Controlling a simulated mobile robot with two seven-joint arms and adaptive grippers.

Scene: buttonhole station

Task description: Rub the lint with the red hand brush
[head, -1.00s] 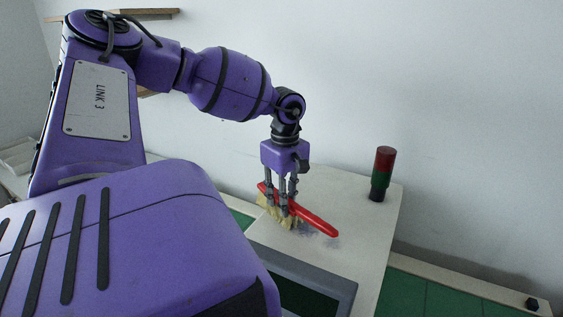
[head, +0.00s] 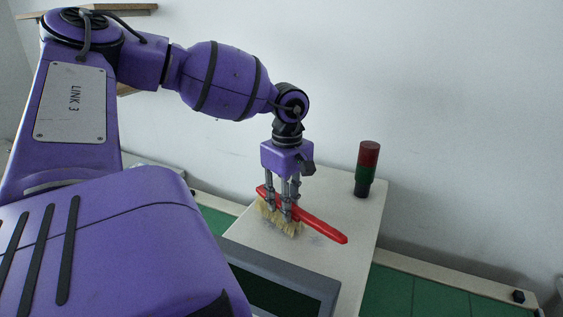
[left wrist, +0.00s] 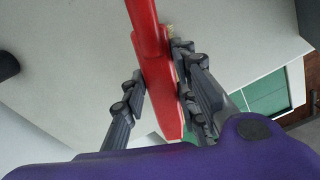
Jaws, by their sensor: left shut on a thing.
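The red hand brush (head: 325,230) has a long red handle and pale bristles that point down to the light table top. My left gripper (head: 283,208) is shut on the brush near its bristle end. The handle sticks out toward the lower right. The bristles seem to touch the table. A faint greyish patch, which looks like the lint (head: 317,239), lies beside the bristles and under the handle, partly hidden. In the left wrist view the red brush (left wrist: 150,45) runs between the fingers of my left gripper (left wrist: 162,75). My right gripper is not in view.
A red, green and black signal lamp (head: 367,168) stands at the back right of the light table (head: 350,215). A grey-framed dark panel (head: 285,285) lies at the front. A wall is close behind. The floor is green at the right.

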